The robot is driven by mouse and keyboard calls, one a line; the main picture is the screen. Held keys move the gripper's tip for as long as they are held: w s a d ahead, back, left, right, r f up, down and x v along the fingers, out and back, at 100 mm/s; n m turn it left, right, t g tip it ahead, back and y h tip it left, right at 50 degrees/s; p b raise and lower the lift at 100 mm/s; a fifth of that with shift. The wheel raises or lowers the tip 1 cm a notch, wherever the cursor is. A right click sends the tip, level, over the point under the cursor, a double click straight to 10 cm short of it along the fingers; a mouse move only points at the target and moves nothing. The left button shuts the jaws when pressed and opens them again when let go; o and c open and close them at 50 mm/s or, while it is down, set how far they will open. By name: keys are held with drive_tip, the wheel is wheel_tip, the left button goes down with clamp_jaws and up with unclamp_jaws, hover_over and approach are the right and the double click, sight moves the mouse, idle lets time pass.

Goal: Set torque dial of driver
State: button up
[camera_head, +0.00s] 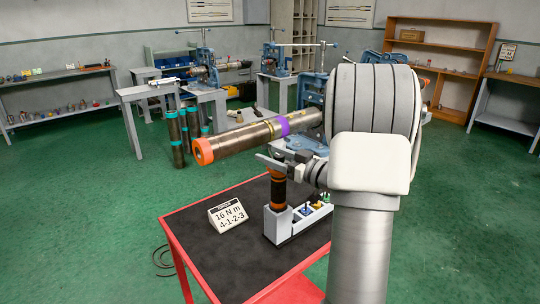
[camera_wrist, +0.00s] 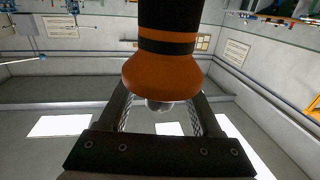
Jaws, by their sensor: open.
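The driver (camera_head: 278,193), black with orange bands, stands upright in a grey holder (camera_head: 276,226) on the red-framed cart. Its flared orange end and black body also fill the upper middle of the wrist view (camera_wrist: 162,75), with a small silvery tip below the orange. My gripper (camera_head: 272,163) is at the driver's upper end. In the wrist view its two fingers (camera_wrist: 160,108) are spread on either side of the orange end, and gaps show beside it. Dial markings cannot be read. A white card (camera_head: 227,215) on the cart reads "16 N m" and "4-1-2-3".
A brown pipe (camera_head: 245,138) with an orange end and a purple band lies level just above and behind my gripper. A tray of small coloured parts (camera_head: 307,212) adjoins the holder. The cart's black top (camera_head: 205,248) is bare at front left. Vises on benches stand behind.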

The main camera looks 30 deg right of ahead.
drive_tip(key=shift+w+a, duration=0.15)
drive_tip(key=shift+w, duration=0.25)
clamp_jaws()
drive_tip(key=shift+m+h, duration=0.3)
drive_tip(key=shift+h, duration=0.1)
